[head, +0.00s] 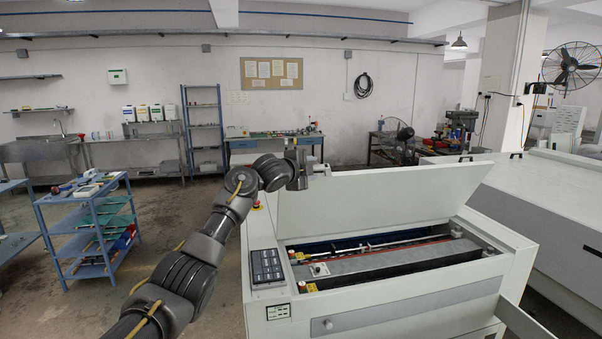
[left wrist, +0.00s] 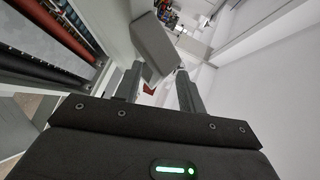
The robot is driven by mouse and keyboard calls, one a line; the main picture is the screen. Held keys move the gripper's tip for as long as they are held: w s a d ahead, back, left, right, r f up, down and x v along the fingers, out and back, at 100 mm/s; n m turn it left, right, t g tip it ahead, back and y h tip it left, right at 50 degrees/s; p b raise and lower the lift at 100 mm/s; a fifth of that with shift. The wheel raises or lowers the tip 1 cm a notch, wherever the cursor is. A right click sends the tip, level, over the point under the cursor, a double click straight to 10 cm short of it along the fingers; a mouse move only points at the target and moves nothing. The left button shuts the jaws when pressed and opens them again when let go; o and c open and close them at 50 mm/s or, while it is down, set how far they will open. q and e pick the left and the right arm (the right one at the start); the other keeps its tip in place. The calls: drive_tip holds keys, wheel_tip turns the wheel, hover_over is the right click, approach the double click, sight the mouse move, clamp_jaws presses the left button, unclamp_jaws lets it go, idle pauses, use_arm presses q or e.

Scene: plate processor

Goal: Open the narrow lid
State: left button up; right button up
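The plate processor (head: 405,306) is a pale box-shaped machine in the head view. A pale lid (head: 390,200) stands raised over its open bay, where rollers and a grey bar (head: 385,260) show. My left gripper (head: 320,169) is at the lid's upper left corner. In the left wrist view the two fingers of my left gripper (left wrist: 160,72) stand apart with a gap between them. A grey block-like piece (left wrist: 156,45) shows just beyond the fingertips; I cannot tell whether they touch it. Dark and red rollers (left wrist: 55,35) show at upper left there. My right gripper is not in view.
A keypad (head: 266,265) sits on the machine's left top. A pale panel (head: 525,322) sticks out at its lower right. A larger pale machine (head: 550,205) stands to the right. A blue cart (head: 92,225) stands at left, with free floor between it and the processor.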

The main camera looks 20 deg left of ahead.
use_arm(q)
drive_tip(key=b+v, duration=0.3)
drive_tip(key=v, duration=0.6)
drive_tip(key=shift+r, duration=0.25)
drive_tip(key=shift+s+d, duration=0.1)
